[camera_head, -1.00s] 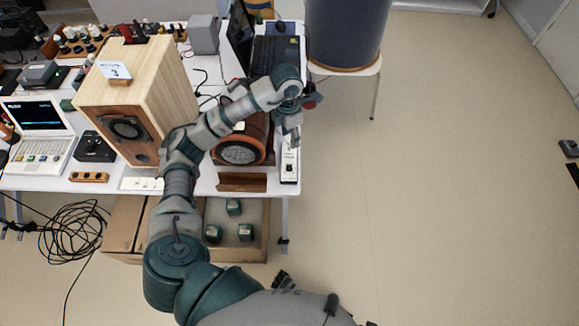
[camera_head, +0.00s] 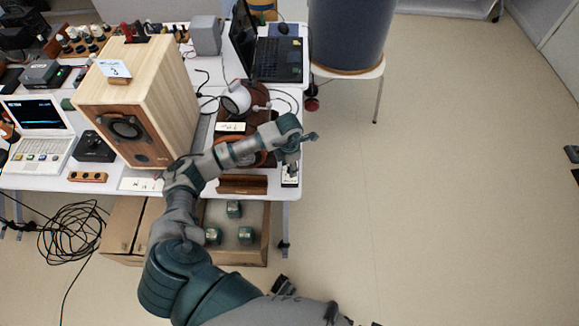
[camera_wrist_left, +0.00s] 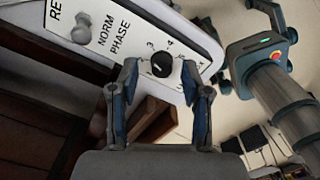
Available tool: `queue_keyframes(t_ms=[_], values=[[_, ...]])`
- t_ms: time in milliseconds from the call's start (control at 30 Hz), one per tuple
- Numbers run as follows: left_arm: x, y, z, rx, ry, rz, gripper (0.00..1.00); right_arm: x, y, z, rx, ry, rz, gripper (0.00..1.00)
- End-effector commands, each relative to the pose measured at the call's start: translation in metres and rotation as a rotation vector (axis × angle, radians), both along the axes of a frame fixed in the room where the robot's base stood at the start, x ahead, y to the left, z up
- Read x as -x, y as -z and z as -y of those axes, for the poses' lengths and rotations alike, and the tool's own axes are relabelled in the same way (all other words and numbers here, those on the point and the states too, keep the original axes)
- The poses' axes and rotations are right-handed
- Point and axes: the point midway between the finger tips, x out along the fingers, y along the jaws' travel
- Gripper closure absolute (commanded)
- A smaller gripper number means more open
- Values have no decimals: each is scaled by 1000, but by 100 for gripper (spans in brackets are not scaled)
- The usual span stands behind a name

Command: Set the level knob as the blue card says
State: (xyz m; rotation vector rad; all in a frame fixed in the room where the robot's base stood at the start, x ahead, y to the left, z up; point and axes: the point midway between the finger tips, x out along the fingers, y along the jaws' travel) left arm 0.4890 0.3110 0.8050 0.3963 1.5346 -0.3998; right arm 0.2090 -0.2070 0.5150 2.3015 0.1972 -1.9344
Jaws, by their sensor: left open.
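A card (camera_head: 115,70) with blue print and a 3 lies on top of the pale wooden speaker (camera_head: 165,85) in the head view. The level knob (camera_wrist_left: 161,65) is small, round and black, on a white panel (camera_wrist_left: 120,38) in the left wrist view. Numbers such as 3 and 4 stand around it; its exact pointer setting is too small to tell. My left gripper (camera_wrist_left: 162,82) is open, with its fingers on either side of the knob in the picture; I cannot tell whether they touch it. In the head view my left gripper (camera_head: 306,138) is over the table's right edge. My right gripper is not in view.
A switch (camera_wrist_left: 81,30) labelled NORM and PHASE is beside the knob. An open laptop (camera_head: 275,58), a white laptop (camera_head: 42,130) and a brown wooden block (camera_head: 242,184) are on the table.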

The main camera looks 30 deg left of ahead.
Motion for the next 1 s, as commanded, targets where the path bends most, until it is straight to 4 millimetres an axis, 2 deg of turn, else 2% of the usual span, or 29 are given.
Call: queue_keyframes(t_ms=[333, 367, 500, 533, 567, 767, 833, 1000], values=[[0, 6, 0, -1, 0, 0, 52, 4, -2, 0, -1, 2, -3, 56], [0, 6, 0, -1, 0, 0, 55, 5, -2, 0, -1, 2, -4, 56], [0, 6, 0, 0, 0, 0, 90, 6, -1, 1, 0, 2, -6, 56], [0, 6, 0, 0, -1, 0, 97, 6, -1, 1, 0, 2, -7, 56], [0, 6, 0, 0, -1, 0, 100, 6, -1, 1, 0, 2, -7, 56], [-1, 6, -2, -3, 44, 2, 100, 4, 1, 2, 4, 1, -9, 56], [-1, 7, -3, -4, 111, 1, 100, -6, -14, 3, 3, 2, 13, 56], [-1, 6, -2, -2, 199, 2, 100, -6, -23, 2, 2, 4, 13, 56]])
